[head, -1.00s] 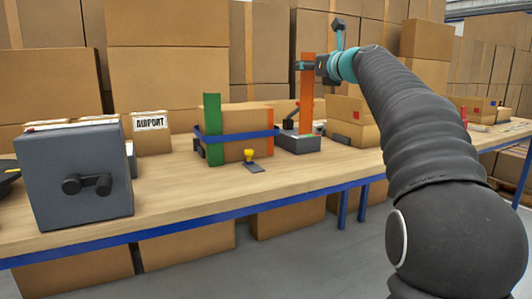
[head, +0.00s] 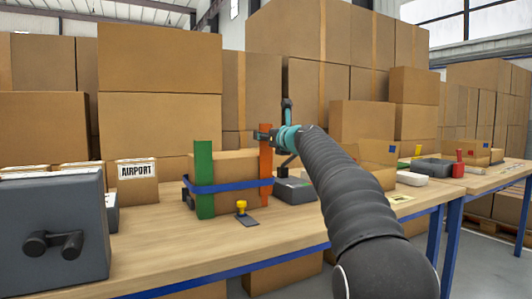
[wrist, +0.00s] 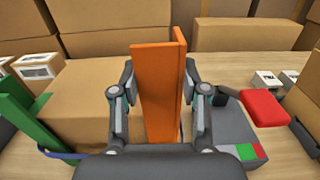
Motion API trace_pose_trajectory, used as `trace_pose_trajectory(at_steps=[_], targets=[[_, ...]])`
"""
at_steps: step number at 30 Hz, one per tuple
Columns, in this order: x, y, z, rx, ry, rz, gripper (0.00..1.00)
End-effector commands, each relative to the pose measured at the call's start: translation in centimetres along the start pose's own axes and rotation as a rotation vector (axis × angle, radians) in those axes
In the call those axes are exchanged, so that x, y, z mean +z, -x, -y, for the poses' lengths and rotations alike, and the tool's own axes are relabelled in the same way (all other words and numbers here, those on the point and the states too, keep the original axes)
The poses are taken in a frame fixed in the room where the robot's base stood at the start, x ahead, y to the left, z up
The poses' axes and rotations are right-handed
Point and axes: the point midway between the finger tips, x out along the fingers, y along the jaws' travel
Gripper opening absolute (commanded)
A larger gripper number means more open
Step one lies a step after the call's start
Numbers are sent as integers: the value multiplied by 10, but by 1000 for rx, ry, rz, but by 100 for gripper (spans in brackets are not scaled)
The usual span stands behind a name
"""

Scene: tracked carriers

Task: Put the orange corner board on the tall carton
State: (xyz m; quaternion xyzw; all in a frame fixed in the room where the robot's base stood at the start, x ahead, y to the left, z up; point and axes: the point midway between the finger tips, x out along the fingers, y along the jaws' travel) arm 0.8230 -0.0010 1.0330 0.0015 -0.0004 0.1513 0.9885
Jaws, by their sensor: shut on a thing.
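The orange corner board (head: 265,165) stands upright in my gripper (head: 268,134), at the right front corner of the strapped brown carton (head: 232,167). In the wrist view the fingers of my gripper (wrist: 162,95) close on both sides of the orange board (wrist: 158,80), right beside the carton (wrist: 85,100). A blue strap (head: 230,186) runs around the carton. A green corner board (head: 204,180) stands at its left front corner. I cannot tell whether the orange board touches the carton or sits inside the strap.
A grey device (head: 295,189) with a red handle in the wrist view (wrist: 265,108) is close right of the carton. A yellow-knobbed tool (head: 241,210) lies in front. A dark grey box (head: 55,235) and an AIRPORT carton (head: 138,183) stand left.

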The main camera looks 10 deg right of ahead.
Motion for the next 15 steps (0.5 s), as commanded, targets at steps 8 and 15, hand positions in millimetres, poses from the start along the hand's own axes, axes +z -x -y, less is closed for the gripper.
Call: trace_pose_trajectory(at_steps=[8,15], targets=[[-25,-3,-1,-1,-2,-1,0],[-44,-3,-1,-1,0,0,0]])
